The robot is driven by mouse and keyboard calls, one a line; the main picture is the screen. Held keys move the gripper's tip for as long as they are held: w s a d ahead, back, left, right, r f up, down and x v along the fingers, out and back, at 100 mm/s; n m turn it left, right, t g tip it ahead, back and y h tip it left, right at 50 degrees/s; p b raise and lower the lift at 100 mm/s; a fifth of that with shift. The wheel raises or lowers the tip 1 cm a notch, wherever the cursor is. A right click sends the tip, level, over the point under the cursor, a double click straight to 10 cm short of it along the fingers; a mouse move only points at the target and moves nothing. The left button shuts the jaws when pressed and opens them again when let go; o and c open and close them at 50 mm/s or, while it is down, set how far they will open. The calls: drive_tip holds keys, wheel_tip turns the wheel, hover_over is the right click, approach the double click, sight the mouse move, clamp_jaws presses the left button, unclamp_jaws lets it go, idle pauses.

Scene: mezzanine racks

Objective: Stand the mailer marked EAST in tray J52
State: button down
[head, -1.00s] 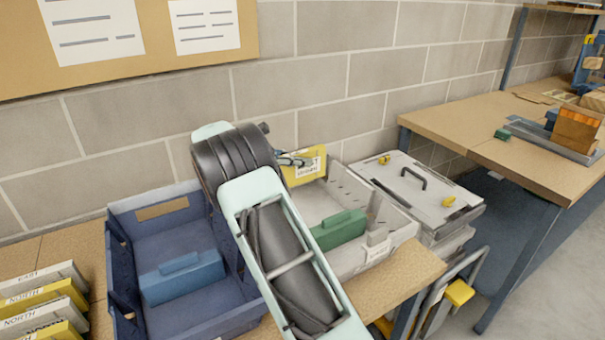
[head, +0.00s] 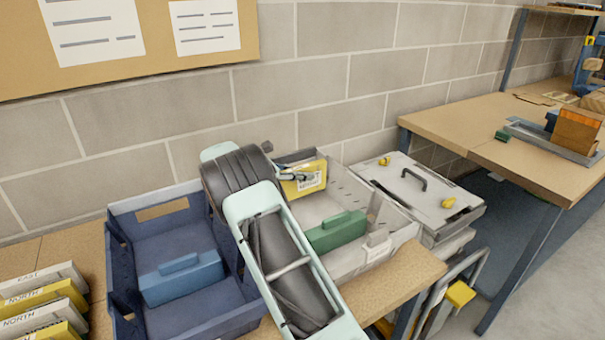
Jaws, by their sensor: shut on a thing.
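My gripper (head: 299,176) is shut on a yellow mailer (head: 300,189) with a white label, whose print is too small to read. The mailer is upright, slightly tilted in the picture, at the back left of the grey tray (head: 401,232). Whether its lower edge touches the tray floor is hidden behind my arm. The grey tray has a label on its front that I cannot read, so I cannot tell if it is J52. A green block (head: 337,232) sits in the grey tray, in front of the mailer.
A blue tray (head: 118,262) with a blue block (head: 181,278) stands to the left. Several mailers marked EAST and NORTH (head: 42,300) stand at the far left. A lidded grey box (head: 412,188) stands to the right. The block wall is close behind the trays.

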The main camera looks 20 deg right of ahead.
drive_tip(key=shift+f, duration=0.35)
drive_tip(key=c, duration=1.8)
unclamp_jaws()
drive_tip(key=shift+c, duration=0.2)
drive_tip(key=shift+r, duration=0.1)
drive_tip(key=shift+r, duration=0.25)
drive_tip(key=v, duration=1.2)
drive_tip(key=shift+r, duration=0.25)
